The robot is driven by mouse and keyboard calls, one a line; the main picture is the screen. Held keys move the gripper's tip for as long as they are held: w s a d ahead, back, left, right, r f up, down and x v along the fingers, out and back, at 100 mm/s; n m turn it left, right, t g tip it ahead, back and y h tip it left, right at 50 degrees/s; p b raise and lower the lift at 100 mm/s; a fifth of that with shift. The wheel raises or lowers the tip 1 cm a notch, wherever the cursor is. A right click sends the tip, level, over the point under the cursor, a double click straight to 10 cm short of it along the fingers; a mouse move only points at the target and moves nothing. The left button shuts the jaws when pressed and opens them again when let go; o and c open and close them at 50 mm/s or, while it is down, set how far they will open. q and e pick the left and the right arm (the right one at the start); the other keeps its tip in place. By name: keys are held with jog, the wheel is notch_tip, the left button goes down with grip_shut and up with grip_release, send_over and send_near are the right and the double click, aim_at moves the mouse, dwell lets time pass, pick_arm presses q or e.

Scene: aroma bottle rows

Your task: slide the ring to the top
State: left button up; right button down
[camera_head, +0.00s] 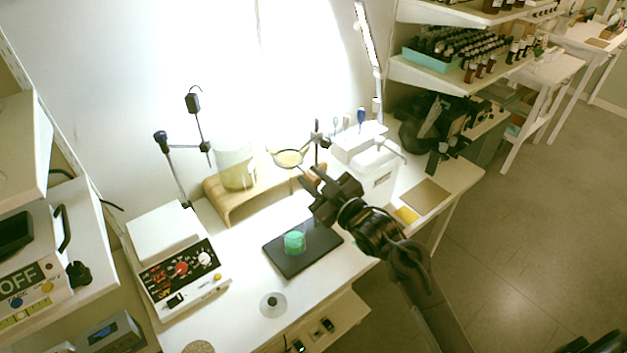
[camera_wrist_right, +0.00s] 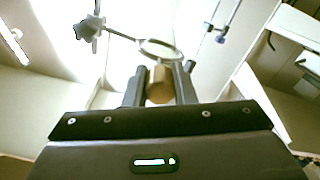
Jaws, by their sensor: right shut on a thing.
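The ring (camera_head: 288,159) is a thin metal hoop on a short arm. The arm joins a dark clamp (camera_head: 317,141) at the back of the bench. In the right wrist view the ring (camera_wrist_right: 160,49) shows just past my fingertips, with its clamp (camera_wrist_right: 90,28) to the left. My right gripper (camera_head: 309,182) reaches in from the lower right, just below the ring. Its fingers (camera_wrist_right: 160,82) are shut on a brown, blunt-ended piece (camera_wrist_right: 160,88); I cannot tell whether this joins the ring. My left gripper is not in view.
A curved wooden stand (camera_head: 218,207) holds a glass beaker (camera_head: 236,166) left of the ring. A black plate (camera_head: 280,262) with a green piece (camera_head: 294,242) lies in front. A white box (camera_head: 372,178) stands close on the right. A white instrument (camera_head: 175,262) is at left.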

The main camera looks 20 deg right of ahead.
jog(key=shift+w+d+r, duration=0.1)
jog(key=shift+r, duration=0.4)
jog(key=c, duration=1.6)
grip_release()
jog(key=o, duration=0.4)
jog(key=shift+f, duration=0.2)
jog(key=shift+s+f, duration=0.15)
jog(key=shift+s, duration=0.2)
jog(key=b+v, duration=0.2)
jog(key=v, duration=0.4)
jog(key=shift+s+d+b, duration=0.1)
jog(key=shift+s+b, duration=0.15)
jog(key=shift+b, duration=0.15)
jog(key=shift+s+d, duration=0.1)
jog(key=shift+s, duration=0.25)
